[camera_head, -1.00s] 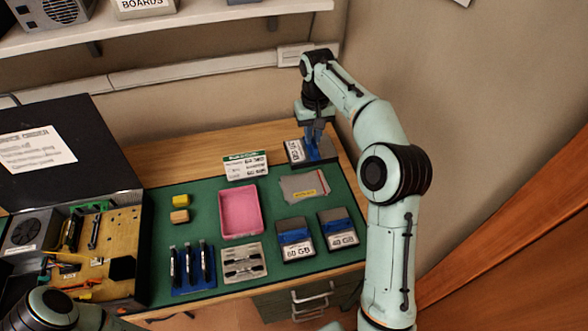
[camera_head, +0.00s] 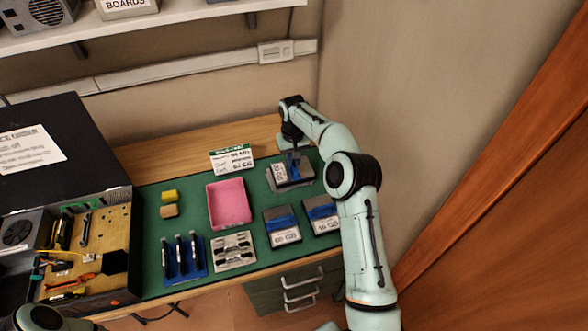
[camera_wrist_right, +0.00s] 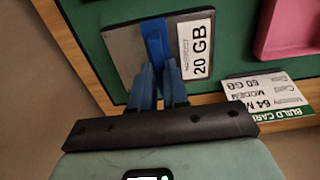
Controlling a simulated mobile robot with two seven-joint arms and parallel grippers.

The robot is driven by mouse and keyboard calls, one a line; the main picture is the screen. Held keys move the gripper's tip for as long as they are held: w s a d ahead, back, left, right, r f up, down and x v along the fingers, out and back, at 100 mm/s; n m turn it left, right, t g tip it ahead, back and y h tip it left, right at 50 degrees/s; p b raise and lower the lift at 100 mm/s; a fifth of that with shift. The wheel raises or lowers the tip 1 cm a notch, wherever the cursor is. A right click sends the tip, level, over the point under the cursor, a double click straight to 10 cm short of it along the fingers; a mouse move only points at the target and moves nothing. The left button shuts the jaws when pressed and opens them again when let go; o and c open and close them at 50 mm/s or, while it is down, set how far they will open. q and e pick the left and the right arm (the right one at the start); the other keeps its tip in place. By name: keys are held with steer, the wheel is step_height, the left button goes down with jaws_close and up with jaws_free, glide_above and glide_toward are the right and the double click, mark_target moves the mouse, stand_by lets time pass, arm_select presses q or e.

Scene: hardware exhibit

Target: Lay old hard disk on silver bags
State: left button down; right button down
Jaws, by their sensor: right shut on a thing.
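The old hard disk (camera_head: 280,175), a dark slab with a white label and a blue band, is in my right gripper (camera_head: 294,163) in the head view. The right wrist view shows the disk (camera_wrist_right: 125,50) with its "20 GB" label, and my blue fingers (camera_wrist_right: 158,75) shut on its blue band. My left gripper is out of the head view; only part of that arm shows at bottom left.
Two other labelled disks (camera_head: 282,228) (camera_head: 321,214) lie just in front. A pink tray (camera_head: 229,222) and a standing spec card (camera_head: 231,159) are to the left. An open computer case (camera_head: 90,250) fills the table's left end. A wall stands close behind the right arm.

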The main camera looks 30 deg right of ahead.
steer(key=shift+f, duration=1.95)
steer(key=shift+w+f, duration=0.1)
steer(key=shift+f, duration=0.05)
steer(key=c, duration=1.1)
jaws_free()
steer(key=shift+f, duration=0.1)
step_height(320, 180, up, 12)
steer(key=shift+r, duration=0.15)
